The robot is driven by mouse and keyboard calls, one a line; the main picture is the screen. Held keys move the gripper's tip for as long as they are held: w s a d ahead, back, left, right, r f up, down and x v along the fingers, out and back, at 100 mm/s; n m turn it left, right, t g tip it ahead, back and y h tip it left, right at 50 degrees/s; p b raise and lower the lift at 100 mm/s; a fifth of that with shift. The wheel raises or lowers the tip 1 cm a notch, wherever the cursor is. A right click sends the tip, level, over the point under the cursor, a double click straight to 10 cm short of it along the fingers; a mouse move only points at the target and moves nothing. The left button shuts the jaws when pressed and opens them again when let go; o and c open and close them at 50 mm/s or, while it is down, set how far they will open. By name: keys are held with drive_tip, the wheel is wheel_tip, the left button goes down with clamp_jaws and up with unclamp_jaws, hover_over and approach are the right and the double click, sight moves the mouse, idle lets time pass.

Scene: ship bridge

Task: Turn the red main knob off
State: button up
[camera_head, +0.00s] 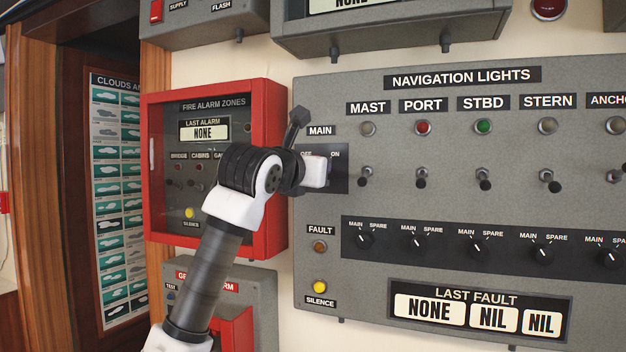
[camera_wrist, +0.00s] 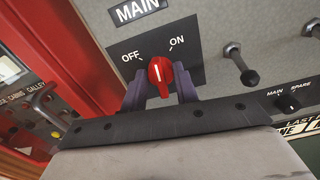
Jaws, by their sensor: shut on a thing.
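The red main knob (camera_wrist: 160,73) sits on a dark plate (camera_wrist: 195,38) marked OFF and ON, below the MAIN label. In the wrist view its white pointer line stands nearly upright in the picture, between the OFF and ON marks. My gripper (camera_wrist: 160,88) has one finger on each side of the knob and is shut on it. In the head view my gripper (camera_head: 318,171) is at the MAIN plate (camera_head: 338,160) on the left of the navigation lights panel, and it hides the knob there.
The red-framed fire alarm box (camera_head: 268,105) stands close to the left of my gripper. Toggle switches (camera_head: 421,178) stick out to the right, with a row of small black knobs (camera_head: 417,242) below. A yellow silence button (camera_head: 320,287) is under the main switch.

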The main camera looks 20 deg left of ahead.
drive_tip(key=shift+a+n+b, duration=0.15)
drive_tip(key=shift+n+b, duration=2.95)
drive_tip(key=shift+n, duration=1.9)
drive_tip(key=o, duration=0.9)
drive_tip(key=shift+o, duration=0.2)
drive_tip(key=s+b, duration=0.4)
drive_tip(key=s, duration=1)
drive_tip(key=shift+a, duration=0.25)
